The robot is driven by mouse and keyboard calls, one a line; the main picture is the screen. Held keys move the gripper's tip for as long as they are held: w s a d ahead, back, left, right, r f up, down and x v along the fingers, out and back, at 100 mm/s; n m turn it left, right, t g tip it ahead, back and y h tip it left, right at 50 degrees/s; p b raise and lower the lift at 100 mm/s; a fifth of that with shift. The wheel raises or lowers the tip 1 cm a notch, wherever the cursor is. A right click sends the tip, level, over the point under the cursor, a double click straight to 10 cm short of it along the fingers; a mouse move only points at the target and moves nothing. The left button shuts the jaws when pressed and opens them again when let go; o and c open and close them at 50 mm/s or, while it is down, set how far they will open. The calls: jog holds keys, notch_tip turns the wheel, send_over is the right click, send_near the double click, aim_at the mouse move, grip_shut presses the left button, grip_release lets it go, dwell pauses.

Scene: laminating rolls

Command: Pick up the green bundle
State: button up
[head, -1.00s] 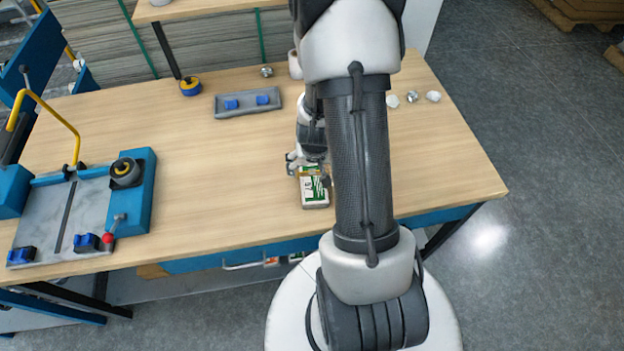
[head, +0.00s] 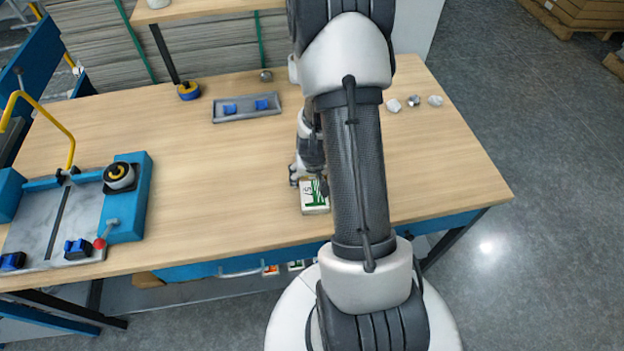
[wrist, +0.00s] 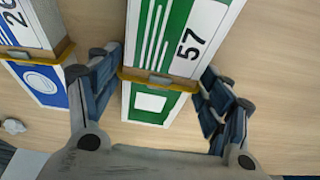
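The green bundle (wrist: 184,40) is a white and green block marked 57, with a yellow-brown band around it. In the head view it (head: 314,199) lies on the table near the front edge, partly covered by my gripper (head: 308,178). In the wrist view my gripper (wrist: 160,92) is open, with one finger on each side of the bundle near the band. A narrow gap shows at the right finger; contact at the left finger is hard to tell. The far end of the bundle is cut off by the picture edge.
A blue and white bundle (wrist: 48,86) marked 26 lies close beside the left finger. A grey tray (head: 246,109) with two blue pieces stands further back. A blue cutting fixture (head: 127,205) stands at the left. Small pebble-like pieces (head: 413,101) lie at the right. The table (head: 200,200) between is clear.

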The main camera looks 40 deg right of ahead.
jog(key=c, duration=0.9)
jog(key=shift+c, duration=0.3)
jog(key=shift+r, duration=0.15)
